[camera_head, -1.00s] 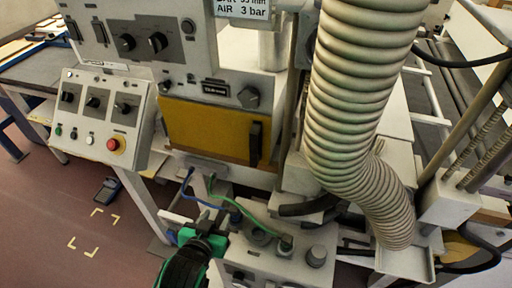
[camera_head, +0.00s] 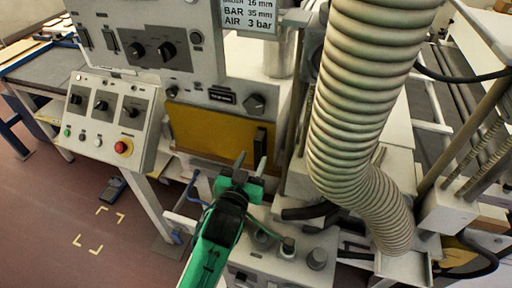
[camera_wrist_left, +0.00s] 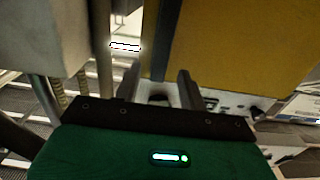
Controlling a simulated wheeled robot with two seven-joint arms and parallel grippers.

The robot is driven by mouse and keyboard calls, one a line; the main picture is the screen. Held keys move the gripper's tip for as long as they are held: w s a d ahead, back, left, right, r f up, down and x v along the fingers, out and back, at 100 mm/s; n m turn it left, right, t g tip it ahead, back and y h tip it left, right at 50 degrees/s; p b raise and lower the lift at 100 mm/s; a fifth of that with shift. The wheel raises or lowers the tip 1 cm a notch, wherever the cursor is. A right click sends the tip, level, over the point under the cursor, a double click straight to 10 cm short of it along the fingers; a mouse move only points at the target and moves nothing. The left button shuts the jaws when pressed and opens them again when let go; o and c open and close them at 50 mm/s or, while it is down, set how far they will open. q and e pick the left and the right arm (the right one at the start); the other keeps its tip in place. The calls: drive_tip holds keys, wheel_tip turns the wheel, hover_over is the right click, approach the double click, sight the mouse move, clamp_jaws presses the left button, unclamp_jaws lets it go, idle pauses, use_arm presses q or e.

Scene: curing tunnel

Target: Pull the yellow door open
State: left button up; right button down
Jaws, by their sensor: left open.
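The yellow door (camera_head: 208,130) is a flat panel in the front of the machine, below the knobs, and looks shut. Its dark upright handle (camera_head: 261,138) is at its right edge. My left gripper (camera_head: 250,162) is green and black, with its fingers apart and pointing up, just below the handle. They look empty and apart from the handle. In the left wrist view the yellow door (camera_wrist_left: 235,45) fills the upper right, beyond the open fingers (camera_wrist_left: 143,90). My right gripper is in neither view.
A thick ribbed hose (camera_head: 365,100) hangs right of the door. A control box with a red button (camera_head: 123,147) juts out at the left. A grey box with knobs (camera_head: 290,250) lies below the door. Open floor (camera_head: 60,215) shows at lower left.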

sight(257, 149)
use_arm(q)
drive_tip(key=shift+p+x, duration=0.4)
drive_tip(key=shift+x, duration=1.6)
drive_tip(key=shift+c, duration=0.2)
clamp_jaws()
